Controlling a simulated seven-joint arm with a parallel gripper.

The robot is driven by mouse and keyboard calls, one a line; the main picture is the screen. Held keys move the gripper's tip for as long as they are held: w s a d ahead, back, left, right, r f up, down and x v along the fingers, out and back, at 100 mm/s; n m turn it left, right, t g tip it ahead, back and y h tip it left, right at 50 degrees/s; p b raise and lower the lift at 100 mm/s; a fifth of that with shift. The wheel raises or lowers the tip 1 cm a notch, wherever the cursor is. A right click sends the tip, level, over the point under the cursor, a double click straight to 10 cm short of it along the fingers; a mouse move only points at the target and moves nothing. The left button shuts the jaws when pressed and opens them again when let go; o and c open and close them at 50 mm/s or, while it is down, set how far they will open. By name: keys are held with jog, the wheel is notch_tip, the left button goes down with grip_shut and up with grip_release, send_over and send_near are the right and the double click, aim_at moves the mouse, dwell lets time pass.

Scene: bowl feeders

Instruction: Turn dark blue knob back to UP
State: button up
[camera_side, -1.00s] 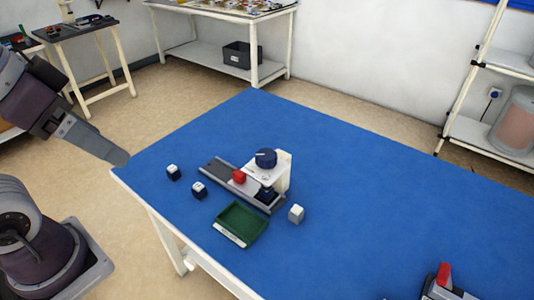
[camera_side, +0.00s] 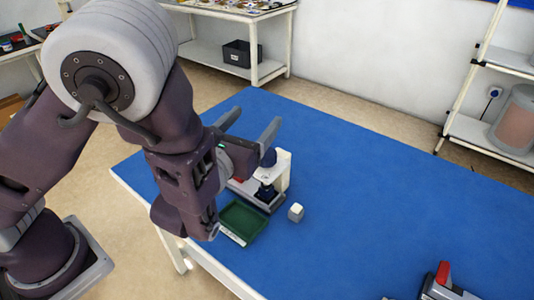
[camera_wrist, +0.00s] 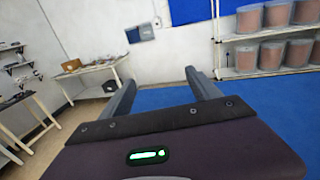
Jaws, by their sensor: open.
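My gripper (camera_side: 250,125) is open and empty. Its two fingers point up and away from the side camera, and appear beside and above the knob in that view. In the wrist view, my gripper (camera_wrist: 160,80) has its fingers apart with nothing between them. The knob is not in the wrist view.
A green tray (camera_side: 242,222) lies in front of the feeder. A pale cube (camera_side: 296,212) is right of the tray. A device with a red part (camera_side: 443,275) stands at the lower right. The right half of the blue table (camera_side: 390,190) is mostly clear.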

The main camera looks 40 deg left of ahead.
send_near(265, 155)
jog(key=d+x, duration=0.1)
jog(key=x, duration=0.8)
jog(key=a+x, duration=0.1)
jog(key=x, duration=0.1)
jog(key=shift+w+f, duration=0.1)
jog(key=shift+f, duration=0.3)
jog(key=c, duration=1.4)
jog(key=shift+o, duration=0.2)
jog(key=shift+n+y, duration=0.3)
jog(key=shift+y, duration=0.2)
jog(key=n+g+y, duration=0.2)
jog(key=n+y, duration=0.1)
jog(key=y, duration=0.1)
jog(key=n+g+y, duration=0.3)
jog(key=y, duration=0.1)
jog(key=shift+a+g, duration=0.1)
jog(key=shift+g, duration=0.2)
jog(key=n+g+y, duration=0.4)
jog(key=g, duration=0.1)
jog(key=shift+a+n+g, duration=0.1)
jog(key=shift+n+g, duration=0.3)
jog(key=shift+n+g+y, duration=0.4)
jog(key=shift+n+g, duration=0.7)
jog(key=shift+g, duration=0.6)
jog(key=shift+s+n+g, duration=0.25)
jog(key=shift+n+g, duration=0.05)
jog(key=shift+g, duration=0.2)
